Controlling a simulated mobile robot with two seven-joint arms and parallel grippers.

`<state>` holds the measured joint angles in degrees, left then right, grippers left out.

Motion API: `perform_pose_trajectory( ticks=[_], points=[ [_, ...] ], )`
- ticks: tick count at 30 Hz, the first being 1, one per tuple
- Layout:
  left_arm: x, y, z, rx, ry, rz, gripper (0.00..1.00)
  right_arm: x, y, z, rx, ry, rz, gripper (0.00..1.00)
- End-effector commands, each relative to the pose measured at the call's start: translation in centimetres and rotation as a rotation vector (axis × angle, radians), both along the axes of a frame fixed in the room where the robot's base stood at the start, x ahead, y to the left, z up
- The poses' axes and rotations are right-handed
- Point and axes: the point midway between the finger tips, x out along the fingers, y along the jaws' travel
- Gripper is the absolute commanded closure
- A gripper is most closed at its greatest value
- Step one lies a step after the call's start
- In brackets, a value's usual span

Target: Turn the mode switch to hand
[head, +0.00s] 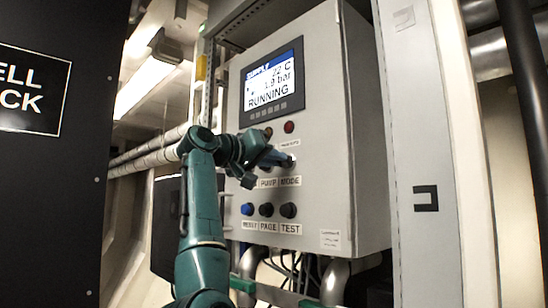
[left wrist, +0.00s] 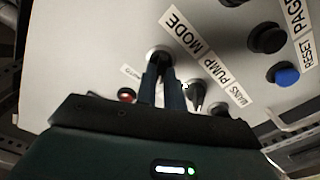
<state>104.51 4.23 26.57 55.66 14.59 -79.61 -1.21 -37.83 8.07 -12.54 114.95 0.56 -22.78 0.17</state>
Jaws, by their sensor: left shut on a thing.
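The mode switch (left wrist: 159,54) is a dark knob in a pale round collar, beside the MODE label (left wrist: 174,22) in the left wrist view. My left gripper (left wrist: 161,78) has its two fingers closed around the knob, and they hide most of it. In the head view my left gripper (head: 284,160) reaches across the grey control cabinet (head: 325,110) to the knob above the MODE label (head: 290,181). The knob's pointer direction cannot be made out. A small label (left wrist: 131,72) next to the switch is too small to read. My right gripper is not in view.
The display (head: 273,82) reads RUNNING, 1.9 bar and 22 C. The pump switch (left wrist: 197,93) stands close beside the gripped knob. A red lamp (head: 289,127) is above. Blue and black push buttons (head: 266,210) line the row below. Pipes and cables hang under the cabinet.

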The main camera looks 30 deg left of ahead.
Motion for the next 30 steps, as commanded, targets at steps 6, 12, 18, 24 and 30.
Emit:
perform_pose_trajectory(
  ticks=[6,12,18,24,30],
  points=[
    [0.12,-0.02,-0.25,-0.139,0.056,-0.003,1.0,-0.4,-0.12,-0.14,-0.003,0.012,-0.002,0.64],
    [0.11,-0.01,-0.27,-0.224,0.085,-0.003,1.0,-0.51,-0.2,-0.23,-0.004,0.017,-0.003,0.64],
    [0.11,0.01,-0.29,-0.266,0.1,-0.003,1.0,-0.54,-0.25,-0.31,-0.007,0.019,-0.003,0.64],
    [0.1,0.02,-0.29,-0.276,0.103,-0.003,1.0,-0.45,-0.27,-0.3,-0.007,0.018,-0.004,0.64],
    [0.11,0.01,-0.3,-0.278,0.103,-0.004,1.0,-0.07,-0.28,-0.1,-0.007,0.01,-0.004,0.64]
  ],
)
